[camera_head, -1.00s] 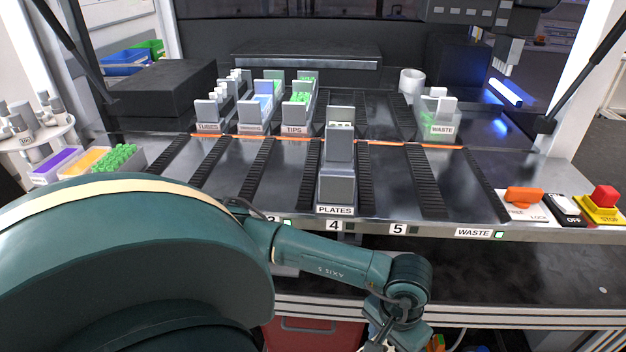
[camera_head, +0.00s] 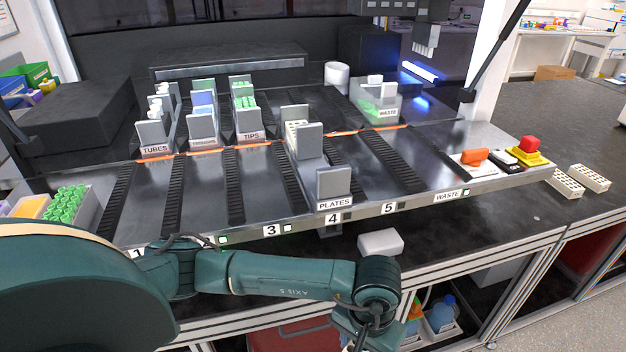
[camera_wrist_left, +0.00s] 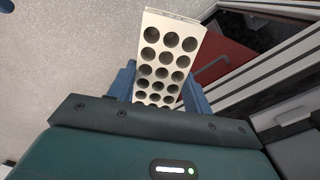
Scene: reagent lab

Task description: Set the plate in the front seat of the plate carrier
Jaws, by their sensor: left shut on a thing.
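The plate (camera_wrist_left: 165,58) is a white block with rows of round holes. My left gripper (camera_wrist_left: 160,80) is shut on it, with a blue finger on each side, in the left wrist view. In the head view my left arm reaches in front of the deck edge; its fingers and the held plate are hidden or out of frame. The plate carrier (camera_head: 334,185), labelled PLATES, stands on the deck at lane 4. Its front seat, between the middle and front uprights, looks empty. A white plate (camera_head: 291,131) shows in a seat further back. My right gripper is not in view.
Tubes, tips and other carriers (camera_head: 247,120) stand left of the plate carrier. A waste bin (camera_head: 377,105) stands behind right. Two white holed plates (camera_head: 567,183) lie on the right counter. A white block (camera_head: 380,242) lies below the deck's front edge.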

